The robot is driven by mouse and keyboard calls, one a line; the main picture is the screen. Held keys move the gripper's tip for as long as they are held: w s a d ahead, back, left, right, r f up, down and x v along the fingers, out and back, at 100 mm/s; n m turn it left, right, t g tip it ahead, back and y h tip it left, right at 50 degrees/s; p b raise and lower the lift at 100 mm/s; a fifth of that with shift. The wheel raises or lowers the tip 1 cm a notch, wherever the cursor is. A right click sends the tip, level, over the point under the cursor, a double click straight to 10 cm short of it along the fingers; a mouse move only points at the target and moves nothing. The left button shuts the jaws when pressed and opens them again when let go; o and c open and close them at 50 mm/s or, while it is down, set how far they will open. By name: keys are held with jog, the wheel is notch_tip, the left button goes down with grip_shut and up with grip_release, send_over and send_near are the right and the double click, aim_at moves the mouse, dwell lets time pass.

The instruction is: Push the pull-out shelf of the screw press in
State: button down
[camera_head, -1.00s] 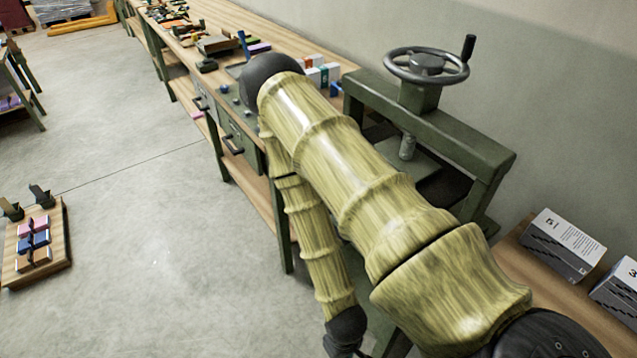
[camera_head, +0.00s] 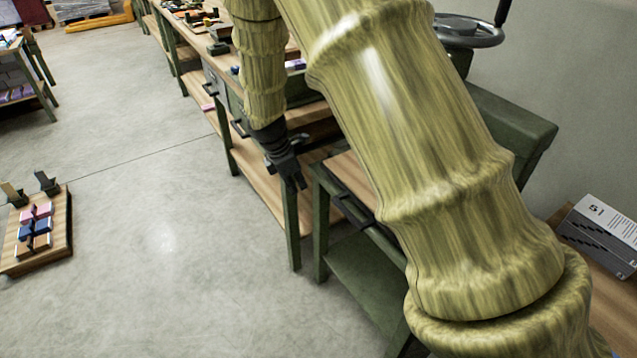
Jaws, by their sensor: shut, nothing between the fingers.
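The screw press is a green frame (camera_head: 515,125) with a grey handwheel (camera_head: 465,32) on top, right of centre. My arm covers much of it. A wooden surface with a dark front edge, seemingly the pull-out shelf (camera_head: 348,177), shows low on the press's left side. Its far part is hidden behind my arm, so I cannot tell how far out it is. My gripper (camera_head: 298,180) is dark, shut and empty. It points down just left of the shelf in the picture; contact is not clear.
A long wooden workbench (camera_head: 180,48) with drawers runs to the back left. A wooden board with coloured blocks (camera_head: 38,230) is at the far left. Grey boxes (camera_head: 600,232) are on a wooden surface at the right.

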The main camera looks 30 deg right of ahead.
jog(key=w+d+r+n+h, duration=0.1)
jog(key=w+r+n, duration=0.15)
jog(key=r, duration=0.35)
jog(key=w+d+f, duration=0.1)
jog(key=d+f, duration=0.7)
jog(key=shift+w+f, duration=0.15)
jog(key=shift+f, duration=0.25)
jog(key=shift+m, duration=0.35)
